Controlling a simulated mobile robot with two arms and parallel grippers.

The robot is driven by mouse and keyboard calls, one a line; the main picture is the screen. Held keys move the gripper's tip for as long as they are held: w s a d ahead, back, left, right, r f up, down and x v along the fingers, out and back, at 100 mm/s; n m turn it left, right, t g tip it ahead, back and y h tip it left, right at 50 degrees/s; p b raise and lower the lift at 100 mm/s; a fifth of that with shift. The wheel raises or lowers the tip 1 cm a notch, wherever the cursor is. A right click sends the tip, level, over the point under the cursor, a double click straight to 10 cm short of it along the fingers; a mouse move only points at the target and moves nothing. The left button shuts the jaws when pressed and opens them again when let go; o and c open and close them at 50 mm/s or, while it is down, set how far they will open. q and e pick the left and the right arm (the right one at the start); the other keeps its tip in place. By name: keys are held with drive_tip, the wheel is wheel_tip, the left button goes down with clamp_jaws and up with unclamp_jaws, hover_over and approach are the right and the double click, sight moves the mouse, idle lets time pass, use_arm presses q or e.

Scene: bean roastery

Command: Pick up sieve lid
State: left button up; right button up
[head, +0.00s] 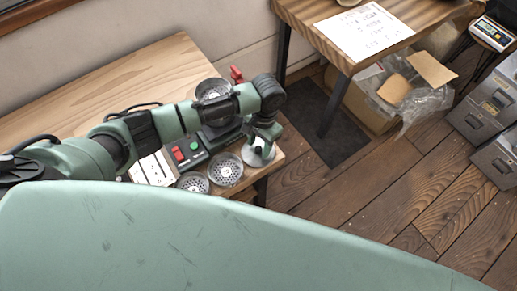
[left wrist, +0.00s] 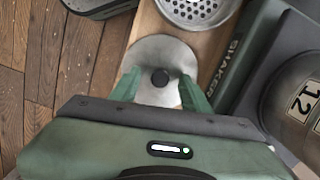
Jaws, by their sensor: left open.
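The sieve lid is a round, shiny metal disc with a black knob at its middle. In the head view the sieve lid (head: 250,159) lies at the right front corner of the wooden bench, partly hidden by my left gripper (head: 262,142). In the left wrist view the sieve lid (left wrist: 155,52) lies flat on the wood, with its knob (left wrist: 160,78) between the fingers of my left gripper (left wrist: 160,92). The left gripper is open and empty above the lid, one finger on each side of the knob. I cannot tell how high the fingertips are. My right gripper is not in view.
Perforated sieves (head: 225,170) (head: 193,182) lie left of the lid. A shaker base with red and green buttons (head: 187,151) stands behind them on the bench (head: 150,65). A second table (head: 420,12) and an open cardboard box (head: 365,105) are further right. My arm crosses the bench.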

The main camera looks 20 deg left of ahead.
use_arm(q)
drive_tip(key=shift+f, duration=0.5)
clamp_jaws()
drive_tip(key=shift+r, duration=0.1)
